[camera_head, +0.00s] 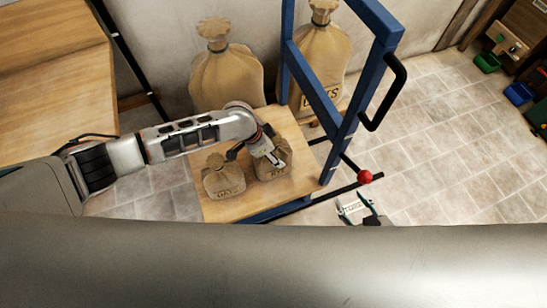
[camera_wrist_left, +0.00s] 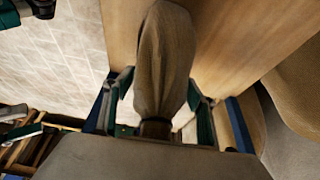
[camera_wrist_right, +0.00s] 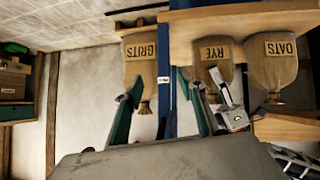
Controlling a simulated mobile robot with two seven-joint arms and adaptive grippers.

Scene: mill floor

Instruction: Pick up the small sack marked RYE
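The small tan sack marked RYE (camera_head: 276,169) stands on a wooden platform (camera_head: 225,209), right of the small OATS sack (camera_head: 223,180). My left gripper (camera_head: 272,154) is at the top of the RYE sack. In the left wrist view the sack (camera_wrist_left: 165,60) lies between the fingers of my left gripper (camera_wrist_left: 160,84), with gaps beside its narrow neck, so the gripper looks open around it. The right wrist view shows the RYE sack (camera_wrist_right: 212,58) upside down. My right gripper (camera_wrist_right: 160,95) is open and empty; in the head view it (camera_head: 362,205) is partly hidden.
A blue frame (camera_head: 330,110) with a black handle (camera_head: 388,95) rises at the platform's right. Large sacks (camera_head: 225,80) stand behind, one marked GRITS (camera_wrist_right: 140,60). A wooden table (camera_head: 55,80) is at left. A red ball (camera_head: 364,177) tops a rod.

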